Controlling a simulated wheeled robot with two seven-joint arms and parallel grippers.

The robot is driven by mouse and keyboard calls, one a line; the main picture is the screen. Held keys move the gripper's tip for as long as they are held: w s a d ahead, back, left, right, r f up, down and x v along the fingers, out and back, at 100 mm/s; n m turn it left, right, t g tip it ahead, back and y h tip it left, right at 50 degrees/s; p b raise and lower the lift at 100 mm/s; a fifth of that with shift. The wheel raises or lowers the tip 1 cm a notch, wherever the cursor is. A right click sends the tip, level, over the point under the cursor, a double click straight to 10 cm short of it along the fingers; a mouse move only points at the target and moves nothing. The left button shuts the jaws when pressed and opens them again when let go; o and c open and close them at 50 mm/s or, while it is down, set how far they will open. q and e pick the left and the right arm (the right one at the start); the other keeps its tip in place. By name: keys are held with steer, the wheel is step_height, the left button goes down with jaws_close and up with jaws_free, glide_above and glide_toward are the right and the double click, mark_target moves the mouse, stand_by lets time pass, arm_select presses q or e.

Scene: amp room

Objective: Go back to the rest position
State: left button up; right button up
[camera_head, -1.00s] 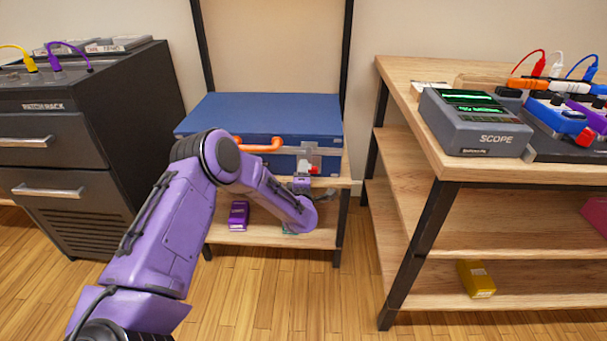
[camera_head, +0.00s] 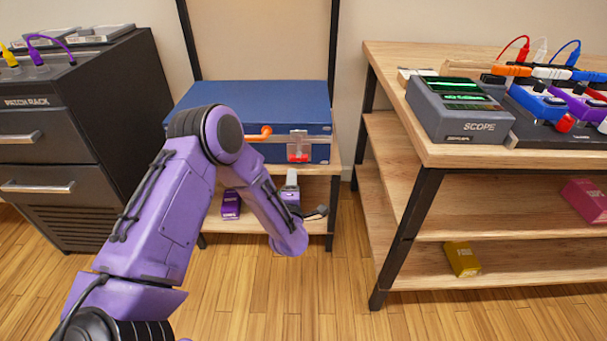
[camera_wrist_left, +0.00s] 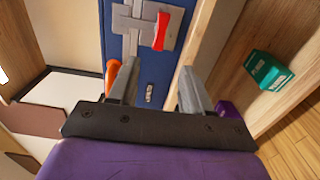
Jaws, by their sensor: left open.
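My left arm reaches in from the lower left in the head view, bent at the elbow. My left gripper (camera_head: 305,195) is in front of the small shelf, below the blue case. In the left wrist view its two fingers (camera_wrist_left: 158,88) are apart with nothing between them. The blue case (camera_head: 290,95) lies closed on the shelf top, with an orange handle (camera_head: 266,131) and a grey latch plate with a red tab (camera_head: 299,146). The latch also shows ahead of the fingers in the left wrist view (camera_wrist_left: 150,28). My right gripper is not in view.
A purple box (camera_head: 231,204) sits on the lower shelf (camera_head: 245,225). A green box (camera_wrist_left: 269,70) shows in the left wrist view. A dark patch rack (camera_head: 50,135) stands left; a wooden bench (camera_head: 440,155) with a scope (camera_head: 460,112) and pedals stands right. Floor in front is clear.

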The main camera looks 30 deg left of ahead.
arm_select(q)
steer(key=s+d+f+m+g+h, duration=0.5)
steer(key=s+d+f+m, duration=0.1)
steer(key=s+f+m, duration=0.55)
steer(key=s+d+f+m+g+h, duration=0.1)
steer(key=s+f+m+g, duration=0.25)
steer(key=s, duration=0.75)
steer(key=s+f+m+g, duration=0.25)
steer(key=s+f, duration=0.25)
steer(key=s, duration=0.7)
step_height(320, 180, up, 22)
steer(key=s+g+p, duration=0.1)
steer(key=p, duration=2.1)
steer(key=shift+s, duration=0.35)
